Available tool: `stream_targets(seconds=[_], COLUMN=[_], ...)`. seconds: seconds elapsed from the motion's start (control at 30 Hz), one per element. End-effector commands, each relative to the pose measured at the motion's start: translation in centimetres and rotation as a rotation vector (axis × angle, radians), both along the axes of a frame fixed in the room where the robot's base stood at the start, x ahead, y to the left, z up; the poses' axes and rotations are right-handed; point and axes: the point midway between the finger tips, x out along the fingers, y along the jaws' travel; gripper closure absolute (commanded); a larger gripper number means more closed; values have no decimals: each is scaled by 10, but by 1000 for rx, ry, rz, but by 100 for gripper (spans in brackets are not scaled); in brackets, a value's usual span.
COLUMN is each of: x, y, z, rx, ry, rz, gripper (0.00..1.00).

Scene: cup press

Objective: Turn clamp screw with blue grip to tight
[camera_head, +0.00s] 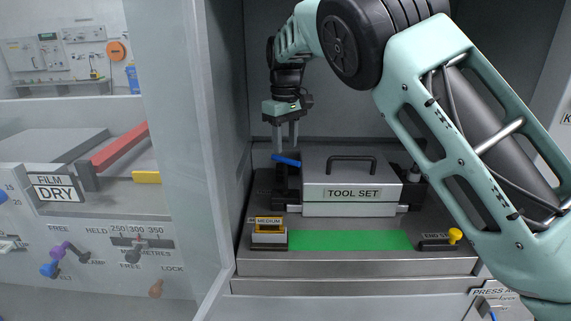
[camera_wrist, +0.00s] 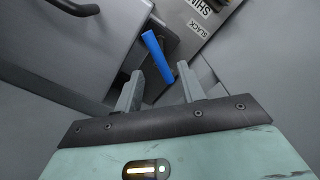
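The clamp screw's blue grip (camera_head: 286,160) is a slanted bar at the left end of the TOOL SET box, above a dark clamp post (camera_head: 281,188). In the wrist view the blue grip (camera_wrist: 157,57) lies between and just beyond my fingertips. My gripper (camera_head: 286,148) points down, right above the grip. Its two fingers also show in the wrist view (camera_wrist: 160,74), apart with a clear gap. Nothing is clearly held. Whether a fingertip touches the grip I cannot tell. A label reading SLACK (camera_wrist: 194,26) is beside the grip.
The grey TOOL SET box (camera_head: 352,188) with a black handle stands right of the grip. In front are a yellow MEDIUM block (camera_head: 268,228), a green strip (camera_head: 350,240) and a yellow knob (camera_head: 455,236).

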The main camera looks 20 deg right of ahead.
Motion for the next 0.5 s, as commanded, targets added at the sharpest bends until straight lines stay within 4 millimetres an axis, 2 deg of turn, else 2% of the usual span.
stream_targets(seconds=[0.03,0.2,0.33,0.5], x=[-1,-1,0,0], y=[0,0,0,0], z=[-11,-41,-57,-66], rx=[-1,-1,0,-1], ry=[4,3,1,0], rz=[0,0,0,0], gripper=[61,61,61,61])
